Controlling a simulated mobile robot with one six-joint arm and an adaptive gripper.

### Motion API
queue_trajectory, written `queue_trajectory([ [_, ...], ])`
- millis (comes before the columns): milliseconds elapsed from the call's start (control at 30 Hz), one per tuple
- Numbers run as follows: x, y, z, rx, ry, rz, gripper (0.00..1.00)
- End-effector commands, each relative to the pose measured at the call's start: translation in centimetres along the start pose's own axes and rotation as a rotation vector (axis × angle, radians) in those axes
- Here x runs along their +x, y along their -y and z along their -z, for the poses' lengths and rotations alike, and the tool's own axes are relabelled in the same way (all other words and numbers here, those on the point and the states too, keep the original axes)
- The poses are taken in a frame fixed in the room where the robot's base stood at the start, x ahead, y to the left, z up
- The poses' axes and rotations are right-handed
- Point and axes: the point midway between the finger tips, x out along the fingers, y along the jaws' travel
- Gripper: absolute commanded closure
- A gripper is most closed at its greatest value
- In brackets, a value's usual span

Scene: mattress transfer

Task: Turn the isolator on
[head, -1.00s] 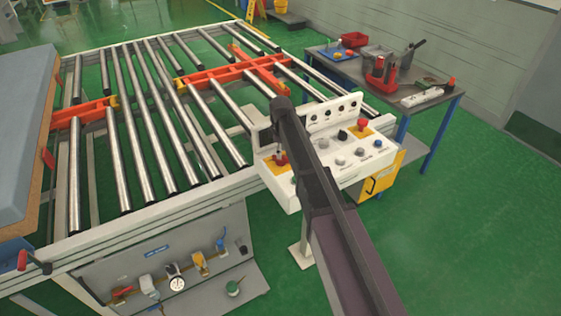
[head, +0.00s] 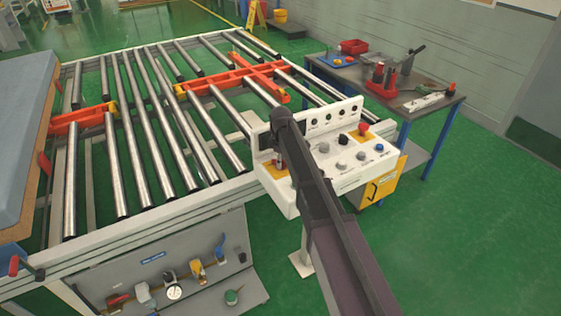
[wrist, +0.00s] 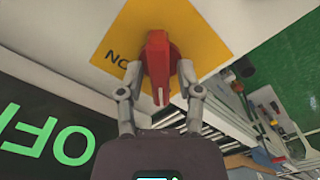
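The isolator is a red rotary handle (wrist: 157,58) on a yellow plate (wrist: 190,25) in the wrist view. Part of the lettering "ON" shows upside down beside it. My gripper (wrist: 161,72) has one finger on each side of the handle. The fingers look spread, and firm contact cannot be made out. A dark display (wrist: 45,140) beside the plate shows green "OFF" lettering, upside down. In the head view the isolator's yellow plate (head: 271,172) is at the left end of the white control console (head: 290,203). My arm hides most of the gripper there.
The console carries several knobs and a red button (head: 363,127) on its right. A roller conveyor (head: 150,130) with orange transfer arms (head: 205,78) lies to the left. A blue mattress (head: 25,110) is at the far left. A tool table (head: 430,105) stands behind right.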

Motion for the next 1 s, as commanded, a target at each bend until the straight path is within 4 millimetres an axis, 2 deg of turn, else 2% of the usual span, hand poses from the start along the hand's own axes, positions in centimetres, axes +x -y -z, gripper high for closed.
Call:
queue_trajectory([
  [33,0.00,0.01,0.01,0.000,0.000,0.000,0.81],
  [100,0.00,0.01,0.02,0.000,0.000,0.000,1.00],
  [567,0.01,0.04,0.03,0.031,0.000,0.000,1.00],
  [767,0.02,0.05,0.04,0.112,0.000,0.000,1.00],
  [1000,0.02,0.07,0.05,0.285,0.000,0.001,1.00],
])
